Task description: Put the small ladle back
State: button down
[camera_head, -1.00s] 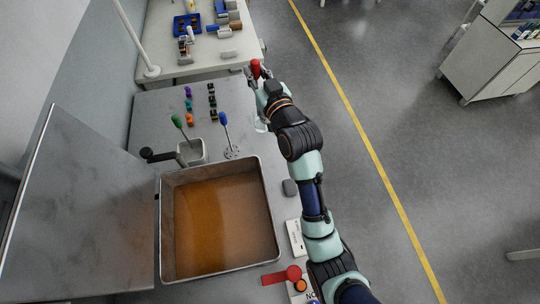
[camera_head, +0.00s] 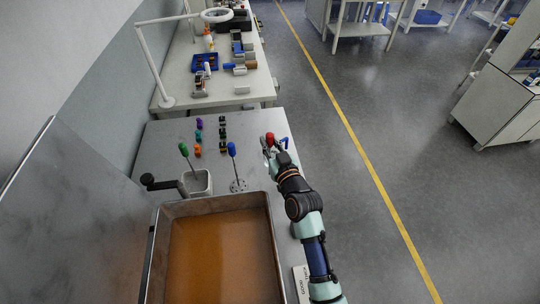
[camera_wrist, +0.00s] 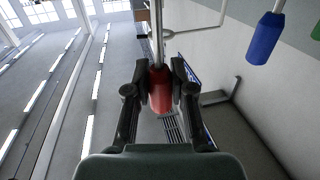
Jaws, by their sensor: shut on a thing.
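My gripper (camera_head: 274,146) is shut on the red handle (camera_head: 270,138) of a ladle, above the right edge of the metal worktop. In the wrist view the red handle (camera_wrist: 160,88) sits between both fingers, with a thin metal rod running upward from it. The ladle's bowl is out of sight. A green-handled tool (camera_head: 184,149) leans in a square metal container (camera_head: 197,183). The blue handle also shows in the wrist view (camera_wrist: 265,38).
A large pan of brown liquid (camera_head: 215,255) lies in front. Small coloured pieces (camera_head: 198,137) and black pieces (camera_head: 222,133) line the worktop. A black-knobbed lever (camera_head: 150,180) stands at left. A white bench (camera_head: 215,97) with parts is behind. Open floor lies right.

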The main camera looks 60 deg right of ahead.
notch_tip(320, 180, down, 4)
jog(key=shift+f+b, duration=0.1)
jog(key=shift+b, duration=0.7)
jog(key=shift+f, duration=0.1)
jog(key=c, duration=1.5)
grip_release()
jog(key=shift+f, duration=0.1)
jog(key=o, duration=0.5)
jog(key=v, duration=0.7)
jog(key=shift+s+a+r+p, duration=0.15)
jog(key=shift+a+r+p, duration=0.05)
jog(key=shift+p, duration=0.15)
